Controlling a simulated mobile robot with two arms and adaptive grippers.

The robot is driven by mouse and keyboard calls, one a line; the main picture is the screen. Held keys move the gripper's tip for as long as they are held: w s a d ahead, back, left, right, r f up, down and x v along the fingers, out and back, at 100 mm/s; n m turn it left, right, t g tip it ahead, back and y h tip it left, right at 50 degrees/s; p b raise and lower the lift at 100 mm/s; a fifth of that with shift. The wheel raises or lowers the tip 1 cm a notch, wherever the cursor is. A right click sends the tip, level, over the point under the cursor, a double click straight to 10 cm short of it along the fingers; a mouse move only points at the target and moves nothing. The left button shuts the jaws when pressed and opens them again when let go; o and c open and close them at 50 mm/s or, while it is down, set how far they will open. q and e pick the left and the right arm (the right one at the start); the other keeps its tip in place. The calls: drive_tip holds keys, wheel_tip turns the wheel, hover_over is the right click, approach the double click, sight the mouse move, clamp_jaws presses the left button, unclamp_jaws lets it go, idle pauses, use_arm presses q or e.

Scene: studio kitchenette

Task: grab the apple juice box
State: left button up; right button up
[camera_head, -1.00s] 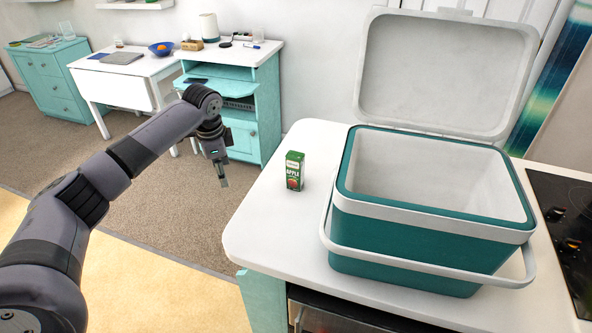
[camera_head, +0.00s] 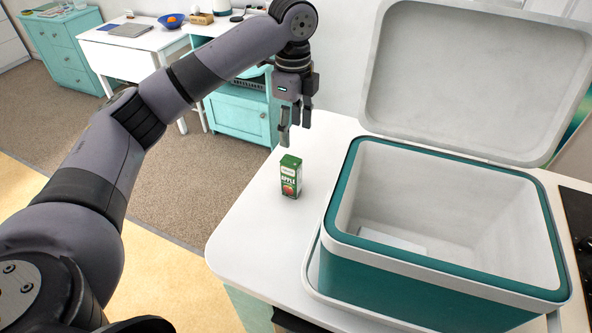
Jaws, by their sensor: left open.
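The apple juice box (camera_head: 290,177) is a small green and white carton with a red apple on its front. It stands upright on the white counter (camera_head: 243,226), left of the cooler. My left gripper (camera_head: 294,130) is open and empty, pointing down above and slightly behind the juice box, with a gap between its fingertips and the carton top. My right gripper is not in view.
A teal and white cooler (camera_head: 430,275) stands open right of the juice box, its lid (camera_head: 465,75) raised at the back. A dark stovetop (camera_head: 577,215) lies at the right edge. The counter around the juice box is clear.

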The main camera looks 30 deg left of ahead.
sight(292, 162)
use_arm(q)
drive_tip(key=f, duration=0.3)
drive_tip(key=s+f+p, duration=0.1)
drive_tip(key=f, duration=0.1)
drive_tip(key=shift+a+f, duration=0.1)
drive_tip(key=shift+f, duration=0.15)
drive_tip(key=f, duration=0.3)
drive_tip(key=shift+w+p, duration=0.3)
drive_tip(key=shift+p, duration=0.1)
drive_tip(key=shift+f, duration=1)
drive_tip(key=f, duration=0.1)
drive_tip(key=f+p, duration=0.1)
drive_tip(key=f, duration=0.1)
drive_tip(key=f+p, duration=0.1)
drive_tip(key=shift+w+a+f, duration=0.15)
drive_tip(key=shift+a+f, duration=0.05)
drive_tip(key=shift+a, duration=0.05)
drive_tip(key=shift+f, duration=0.3)
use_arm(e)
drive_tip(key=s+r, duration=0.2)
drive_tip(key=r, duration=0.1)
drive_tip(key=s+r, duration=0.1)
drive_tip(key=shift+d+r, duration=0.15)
use_arm(q)
drive_tip(key=shift+c, duration=0.4)
drive_tip(key=shift+r, duration=0.1)
clamp_jaws()
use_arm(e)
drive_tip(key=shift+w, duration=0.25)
